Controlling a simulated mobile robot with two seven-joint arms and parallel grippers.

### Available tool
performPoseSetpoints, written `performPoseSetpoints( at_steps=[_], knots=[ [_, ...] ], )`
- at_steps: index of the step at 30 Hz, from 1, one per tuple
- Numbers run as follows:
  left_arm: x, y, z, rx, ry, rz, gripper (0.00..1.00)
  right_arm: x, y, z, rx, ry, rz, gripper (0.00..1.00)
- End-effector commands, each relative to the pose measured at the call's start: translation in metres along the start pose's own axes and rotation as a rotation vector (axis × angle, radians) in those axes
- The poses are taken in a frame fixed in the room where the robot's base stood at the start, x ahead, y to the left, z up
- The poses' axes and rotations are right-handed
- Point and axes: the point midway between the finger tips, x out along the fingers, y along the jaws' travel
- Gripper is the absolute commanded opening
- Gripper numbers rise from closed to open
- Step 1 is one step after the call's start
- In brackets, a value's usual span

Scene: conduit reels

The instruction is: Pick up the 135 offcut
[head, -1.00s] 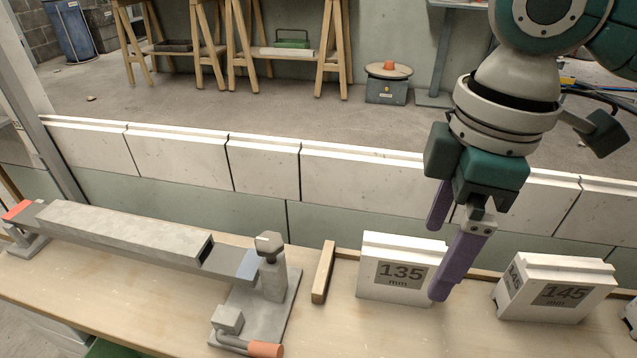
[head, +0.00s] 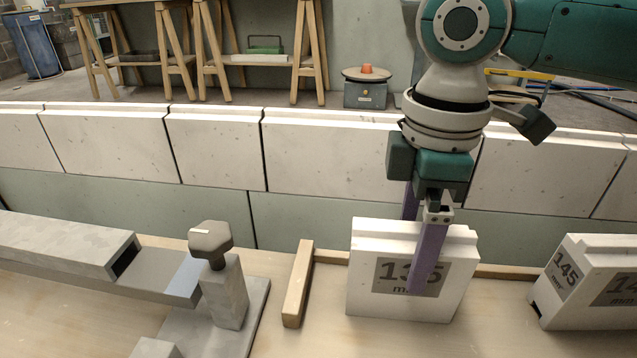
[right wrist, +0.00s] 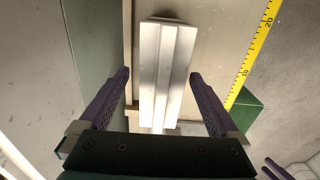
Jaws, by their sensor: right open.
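The 135 offcut (head: 365,300) is a white block with a stepped top and a grey label reading 135 mm, upright on the bench in the head view. My right gripper (head: 417,248) is over it, open and pointing down. One purple finger is in front of the labelled face and covers part of the number; the other goes down behind the block. In the right wrist view the offcut's stepped top (right wrist: 165,65) lies between the spread fingers (right wrist: 160,76), with gaps on both sides. My left gripper is not in view.
The 145 offcut (head: 590,290) stands to the right. A wooden strip (head: 298,285) lies left of the 135 offcut. A grey fixture with a knob (head: 210,240) is further left. A wall of white blocks (head: 330,155) runs behind. A yellow tape (right wrist: 252,60) shows in the wrist view.

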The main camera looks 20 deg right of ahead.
Motion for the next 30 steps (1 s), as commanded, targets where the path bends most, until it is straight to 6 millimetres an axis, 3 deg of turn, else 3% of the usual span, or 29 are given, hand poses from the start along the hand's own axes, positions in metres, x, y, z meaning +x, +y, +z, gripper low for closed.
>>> performPoseSetpoints(
  at_steps=[1,4,12,30],
  knots=[
    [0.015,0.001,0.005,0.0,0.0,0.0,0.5,0.017,-0.002,-0.002,-0.002,0.0,0.0,0.97],
    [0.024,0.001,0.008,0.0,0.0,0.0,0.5,0.031,-0.002,-0.002,0.0,-0.002,0.0,0.97],
    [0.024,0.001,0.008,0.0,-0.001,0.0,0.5,0.032,-0.002,-0.002,-0.001,0.0,0.002,0.97],
    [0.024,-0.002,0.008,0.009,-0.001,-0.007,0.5,0.032,-0.002,-0.002,-0.001,-0.001,0.001,0.31]
  ],
)
